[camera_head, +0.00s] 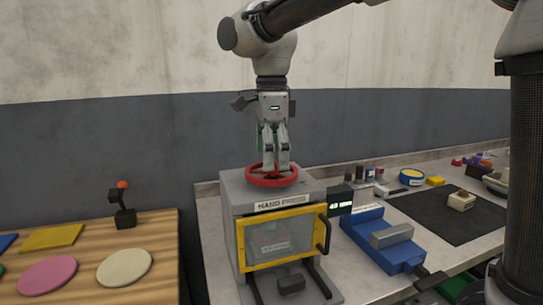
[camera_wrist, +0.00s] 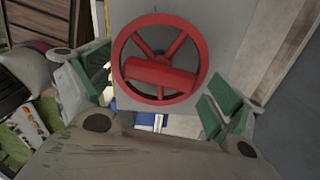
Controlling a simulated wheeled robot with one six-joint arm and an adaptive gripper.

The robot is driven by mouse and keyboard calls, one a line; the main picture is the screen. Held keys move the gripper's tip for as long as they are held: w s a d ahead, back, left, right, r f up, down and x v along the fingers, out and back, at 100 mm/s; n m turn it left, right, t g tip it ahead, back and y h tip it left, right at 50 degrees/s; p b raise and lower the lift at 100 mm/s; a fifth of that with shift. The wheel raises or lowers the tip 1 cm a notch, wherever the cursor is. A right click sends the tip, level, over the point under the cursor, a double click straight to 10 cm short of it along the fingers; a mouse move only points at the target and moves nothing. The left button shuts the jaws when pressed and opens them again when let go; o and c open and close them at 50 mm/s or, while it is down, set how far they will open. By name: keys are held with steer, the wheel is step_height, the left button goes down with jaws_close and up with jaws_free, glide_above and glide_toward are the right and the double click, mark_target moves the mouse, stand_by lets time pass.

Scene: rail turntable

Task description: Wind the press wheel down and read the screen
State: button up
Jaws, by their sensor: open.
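The red press wheel (camera_head: 271,176) lies flat on top of the grey hand press (camera_head: 229,194). In the wrist view the wheel (camera_wrist: 163,98) shows its spokes and a red bar across it. My gripper (camera_head: 276,166) points down just over the wheel. In the wrist view its green-padded fingers (camera_wrist: 158,95) are spread apart, one on each side of the wheel; I cannot tell whether they touch it. The small dark screen (camera_head: 340,201) at the press's right front corner shows "40" and a further mark too small to read. The press's yellow-framed window door (camera_head: 243,250) is shut.
A wooden table (camera_head: 90,248) with coloured discs and a joystick (camera_head: 123,208) is at left.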

step_height(320, 180, up, 12)
stand_by(0.4)
